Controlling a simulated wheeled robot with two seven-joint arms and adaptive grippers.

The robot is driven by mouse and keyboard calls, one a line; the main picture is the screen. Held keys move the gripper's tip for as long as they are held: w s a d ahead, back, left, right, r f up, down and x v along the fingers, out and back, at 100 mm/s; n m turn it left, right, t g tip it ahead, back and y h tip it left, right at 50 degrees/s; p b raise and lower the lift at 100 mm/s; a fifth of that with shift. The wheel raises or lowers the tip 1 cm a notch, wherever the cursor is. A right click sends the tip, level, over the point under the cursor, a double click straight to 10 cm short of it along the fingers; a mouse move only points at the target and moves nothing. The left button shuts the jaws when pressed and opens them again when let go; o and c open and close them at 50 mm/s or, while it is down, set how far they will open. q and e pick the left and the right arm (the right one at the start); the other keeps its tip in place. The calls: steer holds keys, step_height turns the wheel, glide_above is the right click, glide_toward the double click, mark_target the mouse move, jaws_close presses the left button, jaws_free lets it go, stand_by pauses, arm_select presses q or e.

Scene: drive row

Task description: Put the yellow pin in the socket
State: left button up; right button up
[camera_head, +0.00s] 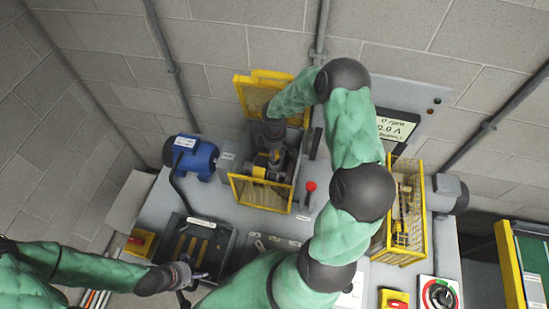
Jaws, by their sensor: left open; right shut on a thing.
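My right gripper (273,148) reaches down into an open grey machine housing (229,150) with yellow mesh guards. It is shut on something. A small yellow piece (261,160) shows at its fingertips and looks like the yellow pin, but it is mostly hidden by the fingers. I cannot make out the socket among the dark and yellow parts inside the housing. My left gripper (198,279) is open and empty, low in the picture, beside the front of a dark tray (222,252) with yellowish strips.
A blue motor (192,157) stands left of the housing. A red-knobbed lever (309,187) rises at its right. Another yellow mesh guard (417,220) stands right of my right arm, under a display (396,128). A red button on a yellow box (141,241) is at left.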

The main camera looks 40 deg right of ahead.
arm_select(q)
step_height(320, 180, down, 2)
steer(key=shift+w+b, duration=0.1)
steer(key=shift+b, duration=0.6)
arm_select(e)
step_height(320, 180, down, 3)
steer(key=shift+w+f, duration=0.1)
steer(key=shift+f, duration=0.05)
arm_select(q)
steer(key=shift+r, duration=0.1)
arm_select(e)
steer(key=o, duration=1.1)
steer(key=shift+o, duration=0.2)
arm_select(q)
step_height(320, 180, up, 8)
steer(key=p, duration=0.7)
steer(key=shift+f+p, duration=0.2)
steer(key=shift+p, duration=0.15)
arm_select(e)
step_height(320, 180, up, 12)
steer(key=shift+r, duration=0.15)
